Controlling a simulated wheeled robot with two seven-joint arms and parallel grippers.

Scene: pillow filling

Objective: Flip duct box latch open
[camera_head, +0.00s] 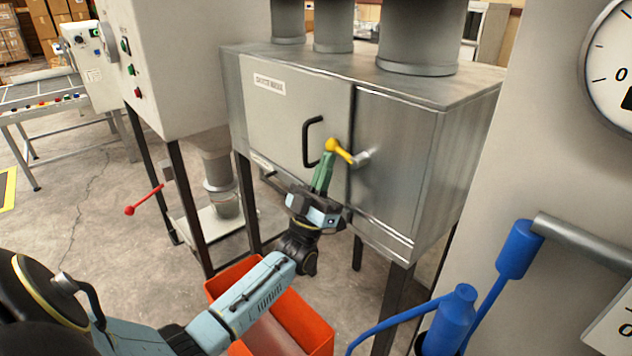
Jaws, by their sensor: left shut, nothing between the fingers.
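The duct box (404,140) is a grey metal cabinet on legs in the middle of the head view. Its door (275,115) is closed and has a black handle (308,142). A yellow latch (340,151) lies tilted across the seam at the door's right edge, its knob at the upper left and its metal pivot at the lower right. My left gripper (327,162) has green fingers, pointing up, shut and empty. The fingertips are right at the latch's knob, just below it; I cannot tell whether they touch. My right gripper is not in view.
An orange bin (316,331) stands on the floor below my left forearm. Blue handles (451,318) and a grey panel with a gauge (612,75) are at the right. A red-knobbed lever (130,210) sticks out at the left. Large ducts (418,35) rise from the box's top.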

